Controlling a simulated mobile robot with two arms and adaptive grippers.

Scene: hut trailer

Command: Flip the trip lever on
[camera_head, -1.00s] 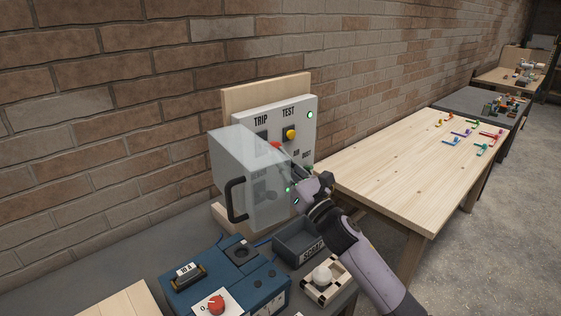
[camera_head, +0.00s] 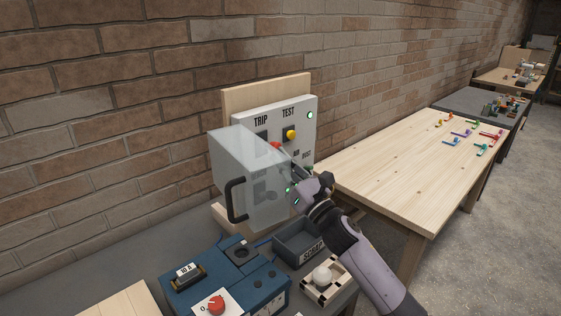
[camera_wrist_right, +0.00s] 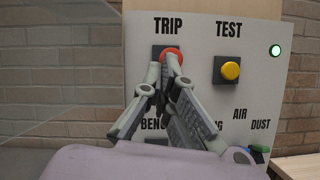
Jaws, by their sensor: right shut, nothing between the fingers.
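The trip lever, with a red end (camera_head: 275,146), is on the white control panel (camera_head: 308,130) under the word TRIP. In the right wrist view the red end (camera_wrist_right: 171,54) shows just behind my right fingertips (camera_wrist_right: 172,70). The fingers are shut with nothing between them. They overlap the red end in that view; I cannot tell if they touch it. In the head view my right gripper (camera_head: 298,176) reaches in front of the panel, beside the clear cover (camera_head: 228,165) with its dark handle. The lever's lower part is hidden. My left gripper is not in view.
A yellow button (camera_head: 291,135) sits right of the lever under TEST, and a green light (camera_head: 310,115) glows above it. Lower panel controls are partly behind my gripper. A blue box (camera_head: 205,285) and a grey bin (camera_head: 290,240) stand in front. A wooden table (camera_head: 400,180) is at right.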

